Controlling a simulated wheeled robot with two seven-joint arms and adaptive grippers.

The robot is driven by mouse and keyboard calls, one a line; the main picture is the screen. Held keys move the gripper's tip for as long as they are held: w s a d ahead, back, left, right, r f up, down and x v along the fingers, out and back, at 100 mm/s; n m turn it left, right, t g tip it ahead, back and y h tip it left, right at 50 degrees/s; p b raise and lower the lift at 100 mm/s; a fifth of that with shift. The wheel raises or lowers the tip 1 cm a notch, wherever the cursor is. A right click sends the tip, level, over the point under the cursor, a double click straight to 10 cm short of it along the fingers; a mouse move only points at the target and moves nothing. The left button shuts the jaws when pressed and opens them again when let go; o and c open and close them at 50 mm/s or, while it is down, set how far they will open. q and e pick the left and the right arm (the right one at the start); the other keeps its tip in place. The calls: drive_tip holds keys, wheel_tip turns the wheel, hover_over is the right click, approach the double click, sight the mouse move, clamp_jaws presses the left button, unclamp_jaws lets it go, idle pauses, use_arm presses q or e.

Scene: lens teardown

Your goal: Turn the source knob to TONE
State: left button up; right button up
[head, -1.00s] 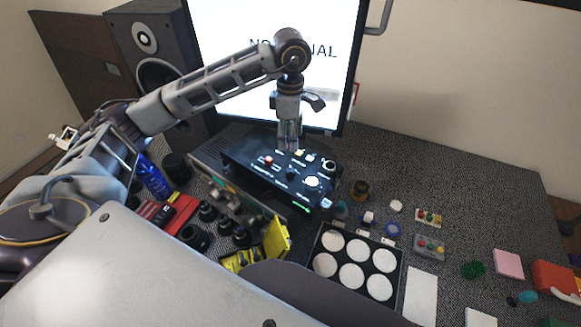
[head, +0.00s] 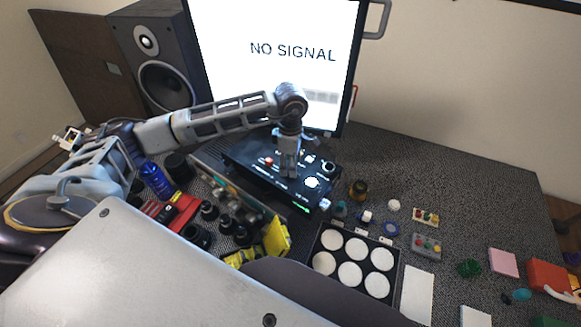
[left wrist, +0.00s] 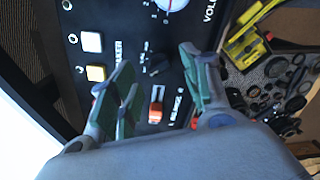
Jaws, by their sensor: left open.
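The black control box (head: 248,166) stands on the table below the screen. In the left wrist view its panel (left wrist: 115,20) shows a small black knob (left wrist: 157,64), which looks like the source knob; its setting is too small to read. My left gripper (head: 288,174) points down over the panel and hides this knob in the head view. In the left wrist view my left gripper (left wrist: 157,58) is open, with its fingers on either side of the black knob. I cannot tell whether they touch it. My right gripper is not in view.
The screen (head: 225,60) stands behind the box. Lens parts and a tray (head: 318,250) lie in front.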

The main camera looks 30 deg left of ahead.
use_arm(q)
drive_tip(key=shift+f, duration=1.55)
drive_tip(key=c, duration=1.1)
drive_tip(key=shift+o, duration=0.2)
